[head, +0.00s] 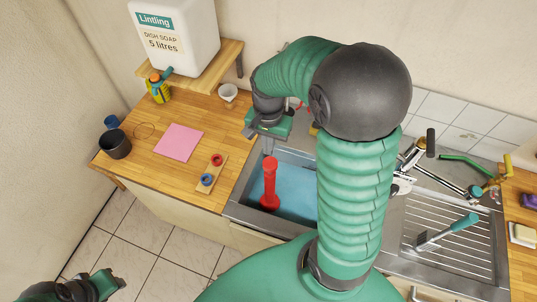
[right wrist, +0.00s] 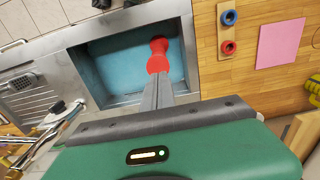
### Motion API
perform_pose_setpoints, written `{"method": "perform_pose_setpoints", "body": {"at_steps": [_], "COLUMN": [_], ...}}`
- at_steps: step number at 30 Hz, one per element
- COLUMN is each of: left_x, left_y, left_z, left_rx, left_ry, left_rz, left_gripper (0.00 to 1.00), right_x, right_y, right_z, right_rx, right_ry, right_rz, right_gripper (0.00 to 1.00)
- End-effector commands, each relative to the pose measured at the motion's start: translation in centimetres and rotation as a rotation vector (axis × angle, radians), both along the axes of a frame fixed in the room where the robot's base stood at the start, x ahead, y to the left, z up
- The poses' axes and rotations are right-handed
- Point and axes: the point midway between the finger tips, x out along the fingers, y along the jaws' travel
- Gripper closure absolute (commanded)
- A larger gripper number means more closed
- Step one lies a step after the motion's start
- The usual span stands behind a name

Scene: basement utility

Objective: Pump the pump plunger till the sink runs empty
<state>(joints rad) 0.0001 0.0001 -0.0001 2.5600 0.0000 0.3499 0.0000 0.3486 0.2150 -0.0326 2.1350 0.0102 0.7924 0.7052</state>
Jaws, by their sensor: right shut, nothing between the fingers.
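The red pump plunger (head: 269,185) stands upright in the sink (head: 232,212), which holds blue water (head: 296,190). In the right wrist view the red plunger (right wrist: 158,55) shows just beyond my fingertips, with blue water (right wrist: 115,65) around it. My right gripper (head: 268,148) is shut and empty, pointing down near the plunger's top at the sink's back left; I cannot tell whether it touches. My right arm hides the sink's right part. My left gripper (head: 115,284) is at the lower left, away from the sink, its fingers too unclear to judge.
A wooden counter left of the sink holds a pink sheet (head: 179,144), a board with red and blue rings (head: 212,172), a dark cup (head: 115,144) and a yellow bottle (head: 158,88).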

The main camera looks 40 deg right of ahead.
Motion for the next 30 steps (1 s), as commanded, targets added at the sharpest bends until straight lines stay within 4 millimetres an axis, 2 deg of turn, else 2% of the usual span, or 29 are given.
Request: {"method": "perform_pose_setpoints", "body": {"at_steps": [3,9,13,21,25,30], "left_x": [0.0,0.0,0.0,0.0,0.0,0.0], "left_y": [0.0,0.0,0.0,0.0,0.0,0.0], "left_z": [0.8,1.4,1.4,1.4,0.4,-1.5], "left_rx": [0.0,0.0,0.0,0.0,0.0,0.0], "left_ry": [0.0,0.0,0.0,0.0,0.0,0.0], "left_rz": [0.0,0.0,0.0,0.0,0.0,0.0], "left_gripper": [0.64,0.64,0.64,0.64,0.64,0.64], "right_x": [-0.2,-0.1,-0.1,-0.1,-0.1,0.0], "right_y": [0.0,0.0,0.0,0.0,0.0,0.0], "right_z": [-2.3,-5.1,-5.8,-5.8,-7.1,-10.0], "right_rx": [0.002,0.0,-0.001,-0.001,0.0,0.0], "right_ry": [0.005,0.002,0.0,0.0,0.0,0.001], "right_rz": [-0.001,0.001,0.0,0.0,0.001,-0.001], "right_gripper": [1.0,1.0,1.0,1.0,1.0,1.0]}}
